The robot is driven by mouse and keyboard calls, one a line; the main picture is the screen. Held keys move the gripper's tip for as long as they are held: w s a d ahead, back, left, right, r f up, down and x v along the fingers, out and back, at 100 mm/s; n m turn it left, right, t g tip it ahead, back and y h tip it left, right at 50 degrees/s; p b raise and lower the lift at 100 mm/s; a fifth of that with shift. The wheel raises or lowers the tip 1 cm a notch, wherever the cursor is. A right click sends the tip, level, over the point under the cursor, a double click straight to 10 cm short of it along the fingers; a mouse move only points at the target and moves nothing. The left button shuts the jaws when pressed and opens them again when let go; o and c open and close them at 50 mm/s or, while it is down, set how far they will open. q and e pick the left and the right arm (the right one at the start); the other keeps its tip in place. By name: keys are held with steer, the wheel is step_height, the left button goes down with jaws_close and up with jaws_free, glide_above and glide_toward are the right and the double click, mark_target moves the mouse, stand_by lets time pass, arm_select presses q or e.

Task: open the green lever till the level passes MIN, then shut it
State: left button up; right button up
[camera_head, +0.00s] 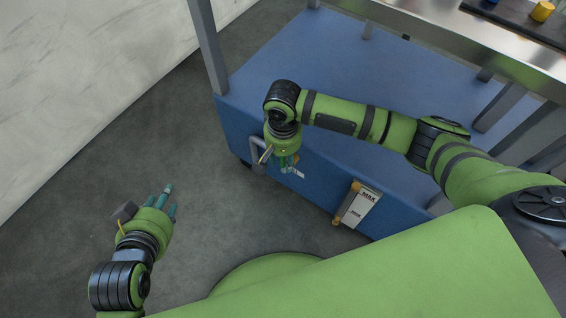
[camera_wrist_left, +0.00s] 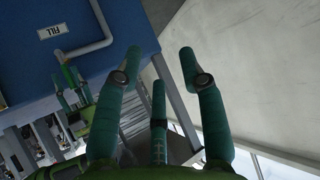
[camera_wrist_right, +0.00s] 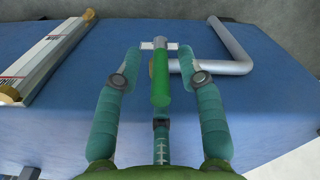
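The green lever (camera_wrist_right: 160,88) sits on the silver pipe (camera_wrist_right: 230,50) at the front of the blue cabinet. In the right wrist view it lies between my right gripper's (camera_wrist_right: 161,75) spread teal fingers, with visible gaps on both sides. In the head view the right gripper (camera_head: 288,166) is at the cabinet's front face. The level gauge (camera_head: 358,205) has brass ends and a MAX label in the head view; it also shows in the right wrist view (camera_wrist_right: 45,55). I cannot read its level. My left gripper (camera_head: 166,202) is open and empty over the floor.
The blue cabinet (camera_head: 270,70) stands under a metal-edged counter (camera_head: 470,45). A FILL label (camera_wrist_left: 52,32) is beside the pipe. A pale wall (camera_head: 80,80) is at the left. The grey floor around my left gripper is clear.

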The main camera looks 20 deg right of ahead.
step_height(320, 180, down, 3)
steer(key=shift+r+b, duration=0.15)
steer(key=shift+b, duration=0.35)
arm_select(q)
steer(key=w+d+r+t+h, duration=0.1)
steer(key=w+d+r+t, duration=0.2)
steer(key=r, duration=0.4)
steer(key=shift+w+m+t+h, duration=0.3)
steer(key=shift+w+t+h, duration=0.1)
steer(key=shift+t, duration=0.4)
arm_select(e)
jaws_close()
